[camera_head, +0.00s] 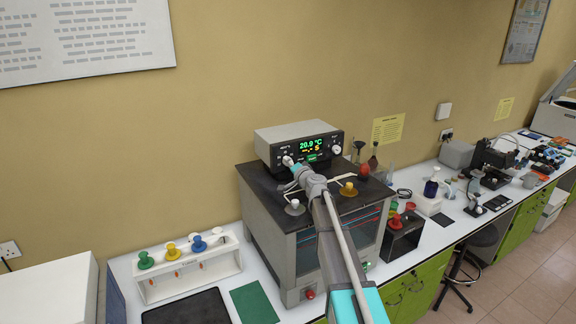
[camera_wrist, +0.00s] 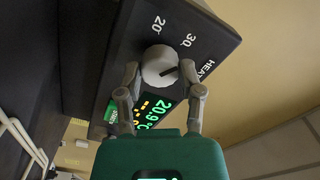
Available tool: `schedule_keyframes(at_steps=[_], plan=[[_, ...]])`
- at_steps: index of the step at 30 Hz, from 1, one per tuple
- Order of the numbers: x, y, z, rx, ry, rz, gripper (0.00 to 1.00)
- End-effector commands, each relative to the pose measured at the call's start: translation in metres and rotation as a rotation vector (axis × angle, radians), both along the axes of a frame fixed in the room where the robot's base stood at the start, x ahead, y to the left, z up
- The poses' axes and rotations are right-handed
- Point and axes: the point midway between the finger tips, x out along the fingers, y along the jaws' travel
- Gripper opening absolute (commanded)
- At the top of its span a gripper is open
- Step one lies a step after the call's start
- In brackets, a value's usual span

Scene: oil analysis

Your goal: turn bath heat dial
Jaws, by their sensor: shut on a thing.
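The bath's control box (camera_head: 300,140) is grey with a black front, and its green display (camera_head: 310,143) reads 20.9 °C. The pale round heat dial (camera_wrist: 158,66) is on the black panel (camera_wrist: 205,30), near the marks 20 and 30 and the partly visible word HEAT. A dark pointer line shows on the right part of its face. My gripper (camera_wrist: 160,85) has a finger on each side of the dial and is shut on it. In the head view my gripper (camera_head: 293,166) is at the left end of the panel and partly covers the dial.
A second knob (camera_head: 337,150) is at the panel's right end. A white rack (camera_head: 190,268) with coloured-top pieces stands at left. Open wall lies above the box.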

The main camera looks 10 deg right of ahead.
Motion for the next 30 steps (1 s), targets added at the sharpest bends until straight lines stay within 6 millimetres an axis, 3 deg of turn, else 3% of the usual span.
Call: schedule_keyframes(at_steps=[30], plan=[[-0.0003,0.0009,-0.0002,0.872,0.282,0.0,0.01]])
